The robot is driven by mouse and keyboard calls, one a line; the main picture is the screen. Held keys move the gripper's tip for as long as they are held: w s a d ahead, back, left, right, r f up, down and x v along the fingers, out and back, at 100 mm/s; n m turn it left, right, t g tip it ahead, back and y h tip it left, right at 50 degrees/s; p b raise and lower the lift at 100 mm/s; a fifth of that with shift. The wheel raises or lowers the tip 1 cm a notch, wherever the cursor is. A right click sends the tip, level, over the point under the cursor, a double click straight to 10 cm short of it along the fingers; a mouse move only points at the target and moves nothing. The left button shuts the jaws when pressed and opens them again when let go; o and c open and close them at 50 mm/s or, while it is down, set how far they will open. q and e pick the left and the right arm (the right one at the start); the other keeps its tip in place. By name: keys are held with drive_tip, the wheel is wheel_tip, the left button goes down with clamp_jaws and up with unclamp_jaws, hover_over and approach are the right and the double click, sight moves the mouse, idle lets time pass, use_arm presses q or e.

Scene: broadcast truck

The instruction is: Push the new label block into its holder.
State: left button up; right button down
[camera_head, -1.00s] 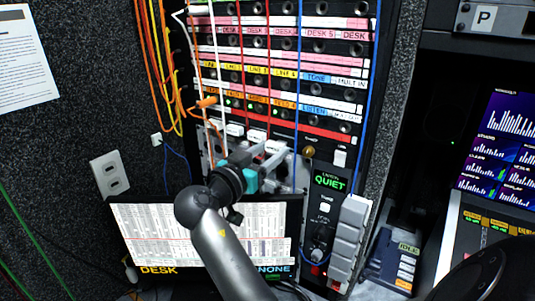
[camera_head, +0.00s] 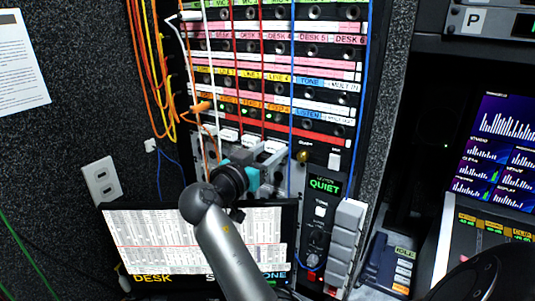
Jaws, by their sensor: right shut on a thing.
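My right gripper (camera_head: 262,158) reaches up from the bottom middle to the lower part of the patch rack. Its jaws are shut on a small white block (camera_head: 275,147), apparently the label block, at the rack's face. The jaws and wrist hide part of the block and the opening around it, so I cannot tell how deep it sits. Other white blocks (camera_head: 229,135) stand in the same row to its left. My left gripper is not in view.
Red, white, blue and orange patch cords (camera_head: 291,60) hang across the rack (camera_head: 325,72). Below are a monitor (camera_head: 150,235) and a panel lit "QUIET" (camera_head: 325,186). A wall socket (camera_head: 102,181) is at left, with screens (camera_head: 507,130) at right.

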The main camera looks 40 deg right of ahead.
drive_tip(key=shift+c, duration=1)
unclamp_jaws()
drive_tip(key=shift+d, duration=0.1)
drive_tip(key=b+v, duration=0.1)
drive_tip(key=v, duration=0.6)
drive_tip(key=shift+a, duration=0.25)
drive_tip(key=shift+s, duration=0.1)
